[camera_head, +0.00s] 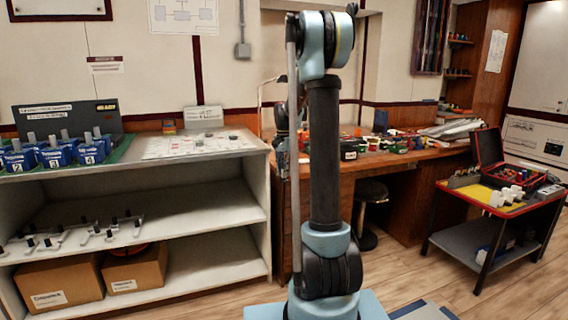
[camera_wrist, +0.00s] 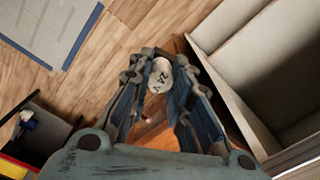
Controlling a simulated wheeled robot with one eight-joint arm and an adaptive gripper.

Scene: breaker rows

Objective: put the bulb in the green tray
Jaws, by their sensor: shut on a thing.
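In the wrist view my gripper (camera_wrist: 160,88) is shut on a pale, rounded bulb (camera_wrist: 160,75) with dark marks on its face. The bulb sits between the fingertips, with wooden floor far behind it. In the head view my upright arm fills the middle, and I cannot make out the bulb there. Small green containers (camera_head: 396,147) stand among coloured parts on the wooden desk; I cannot tell which is the green tray. No green tray shows in the wrist view.
A pale shelf unit (camera_head: 225,205) at left holds blue numbered blocks (camera_head: 55,155) on a green base, with cardboard boxes (camera_head: 135,268) below. A stool (camera_head: 370,192) stands under the wooden desk (camera_head: 325,168). A dark cart (camera_head: 452,198) with a yellow top stands right.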

